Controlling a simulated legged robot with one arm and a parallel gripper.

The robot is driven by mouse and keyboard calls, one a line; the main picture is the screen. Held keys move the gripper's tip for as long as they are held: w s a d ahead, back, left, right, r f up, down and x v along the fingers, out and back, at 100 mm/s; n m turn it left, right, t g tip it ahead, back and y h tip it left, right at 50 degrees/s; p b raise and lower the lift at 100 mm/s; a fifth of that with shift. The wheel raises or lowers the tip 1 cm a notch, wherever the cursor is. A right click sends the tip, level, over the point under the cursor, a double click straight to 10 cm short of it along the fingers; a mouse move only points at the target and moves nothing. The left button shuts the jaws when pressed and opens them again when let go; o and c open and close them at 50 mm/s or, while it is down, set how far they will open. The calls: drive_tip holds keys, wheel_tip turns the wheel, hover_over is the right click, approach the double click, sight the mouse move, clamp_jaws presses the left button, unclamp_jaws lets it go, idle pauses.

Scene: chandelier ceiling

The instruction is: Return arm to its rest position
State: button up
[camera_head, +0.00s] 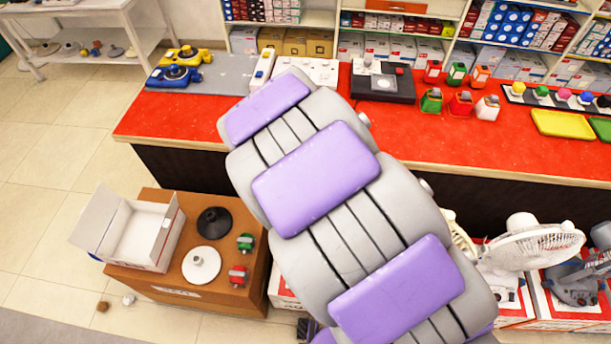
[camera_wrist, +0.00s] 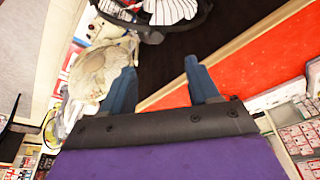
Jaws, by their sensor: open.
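My gripper (camera_wrist: 160,67) shows in the wrist view as two blue fingers, spread well apart. No object is held between them; the dark counter front and part of a fan lie beyond. In the head view my grey and purple arm stretches from the lower right up toward the counter. My gripper cannot be made out there. The arm covers part of the red counter (camera_head: 520,140) and some of the floor in front of it.
A cardboard box (camera_head: 150,280) carries an open white box (camera_head: 130,235) and lamp-base-like discs. White fans (camera_head: 530,245) stand at lower right, close to my arm. Yellow and blue gadgets (camera_head: 175,75) and small coloured items line the counter. Stocked shelves stand behind. Floor (camera_head: 60,170) at left is clear.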

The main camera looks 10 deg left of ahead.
drive_tip(key=shift+d, duration=0.25)
drive_tip(key=s+d+r+n+g, duration=0.1)
drive_tip(key=s+d+r, duration=0.35)
drive_tip(key=d, duration=0.25)
drive_tip(key=s+d+r+n+g, duration=0.1)
drive_tip(key=s+d+r+n, duration=0.1)
drive_tip(key=s+d+r, duration=0.35)
drive_tip(key=s+d+r+n+g, duration=0.1)
drive_tip(key=s+d+n, duration=0.1)
drive_tip(key=s, duration=0.6)
drive_tip(key=s+d+r+n+g+y, duration=0.1)
drive_tip(key=s+d+n, duration=0.1)
drive_tip(key=s+d, duration=0.3)
drive_tip(key=s, duration=0.4)
drive_tip(key=shift+r+y, duration=0.2)
drive_tip(key=shift+y, duration=0.1)
drive_tip(key=shift+d, duration=0.15)
